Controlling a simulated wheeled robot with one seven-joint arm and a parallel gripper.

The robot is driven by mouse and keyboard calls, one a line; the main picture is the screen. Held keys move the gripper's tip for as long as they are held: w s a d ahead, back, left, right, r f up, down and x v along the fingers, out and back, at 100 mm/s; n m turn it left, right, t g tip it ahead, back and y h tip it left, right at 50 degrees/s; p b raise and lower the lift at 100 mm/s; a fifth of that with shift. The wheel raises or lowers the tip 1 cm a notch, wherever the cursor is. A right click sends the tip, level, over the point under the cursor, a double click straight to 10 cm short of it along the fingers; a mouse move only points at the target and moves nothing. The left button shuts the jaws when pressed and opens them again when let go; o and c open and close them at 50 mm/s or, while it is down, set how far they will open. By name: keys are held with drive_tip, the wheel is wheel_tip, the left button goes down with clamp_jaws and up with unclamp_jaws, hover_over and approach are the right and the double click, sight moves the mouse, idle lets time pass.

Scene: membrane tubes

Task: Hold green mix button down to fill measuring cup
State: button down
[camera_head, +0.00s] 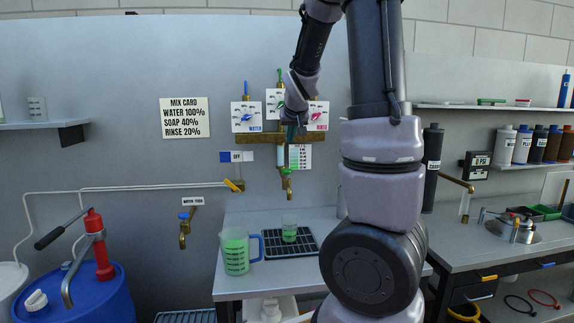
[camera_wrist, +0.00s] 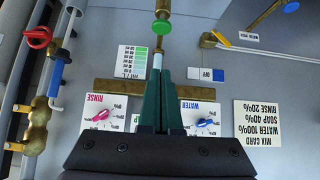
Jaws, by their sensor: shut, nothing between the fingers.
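A green round button (camera_wrist: 162,27) sits on the brass tap in the wrist view. That tap (camera_head: 287,186) shows on the wall in the head view. My gripper (camera_wrist: 157,72) is shut and empty, its dark green fingers pointing toward the button with a gap in the picture. In the head view my gripper (camera_head: 291,131) is in front of the dial board, above the tap. A small clear cup (camera_head: 289,229) with green liquid at its bottom stands below the tap. A larger marked jug (camera_head: 236,256) with green contents and a blue handle stands to its left.
A black drip tray (camera_head: 310,248) lies under the small cup. Dials labelled WATER (camera_wrist: 204,122) and RINSE (camera_wrist: 104,117) flank my fingers. An OFF sign (camera_wrist: 206,74), a mix card (camera_head: 184,118) and a water tap (camera_head: 184,229) are nearby. A blue drum (camera_head: 100,300) stands left.

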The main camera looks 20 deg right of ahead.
drive_tip(key=shift+w+f, duration=0.1)
hover_over(287, 172)
wheel_tip(287, 172, down, 9)
drive_tip(key=shift+f, duration=0.95)
